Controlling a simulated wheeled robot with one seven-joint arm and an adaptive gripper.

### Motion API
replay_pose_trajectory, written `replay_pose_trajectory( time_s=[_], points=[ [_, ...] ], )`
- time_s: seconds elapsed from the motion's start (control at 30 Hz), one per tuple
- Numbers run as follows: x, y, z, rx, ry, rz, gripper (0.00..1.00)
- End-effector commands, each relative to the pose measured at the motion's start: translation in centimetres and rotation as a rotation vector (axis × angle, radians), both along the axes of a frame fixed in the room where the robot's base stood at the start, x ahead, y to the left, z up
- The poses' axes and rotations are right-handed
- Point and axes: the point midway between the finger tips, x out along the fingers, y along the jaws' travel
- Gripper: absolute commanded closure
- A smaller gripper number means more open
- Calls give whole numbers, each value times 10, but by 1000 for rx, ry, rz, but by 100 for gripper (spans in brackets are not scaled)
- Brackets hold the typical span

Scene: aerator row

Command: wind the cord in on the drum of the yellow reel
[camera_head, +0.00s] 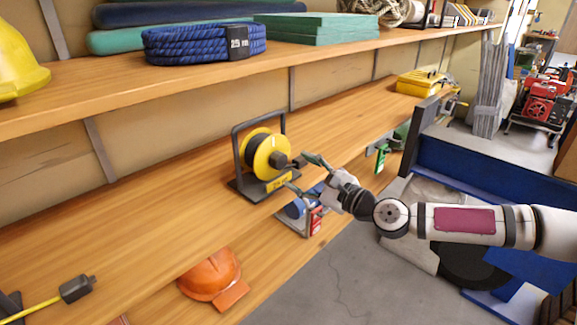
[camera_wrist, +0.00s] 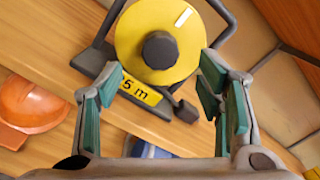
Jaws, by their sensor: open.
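The yellow reel (camera_head: 262,152) stands upright in a dark frame on the middle shelf. In the wrist view, the drum face (camera_wrist: 135,38) is yellow with a white mark near its rim and a dark round knob (camera_wrist: 160,50) at its centre. The wound cord is mostly hidden. My gripper (camera_head: 306,175) is open and empty in front of the reel, its fingers (camera_wrist: 158,92) pointing at the drum.
A dark plug on yellow cord (camera_head: 75,289) lies at lower left; its far end is out of view. An orange helmet (camera_head: 210,274) and a blue reel (camera_head: 297,208) sit lower down. The upper shelf (camera_head: 140,88) overhangs.

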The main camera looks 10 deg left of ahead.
Motion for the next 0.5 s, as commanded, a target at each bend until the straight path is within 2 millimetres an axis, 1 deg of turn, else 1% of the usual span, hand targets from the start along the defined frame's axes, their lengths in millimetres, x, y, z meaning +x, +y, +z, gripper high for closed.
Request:
replay_pose_trajectory(
  time_s=[0.03,0.2,0.33,0.5],
  points=[
    [-5,-9,0,3,2,-3,39],
    [-19,-26,0,1,2,-1,39],
    [-25,-32,0,0,1,-1,39],
    [-26,-34,0,0,0,0,39]
  ],
)
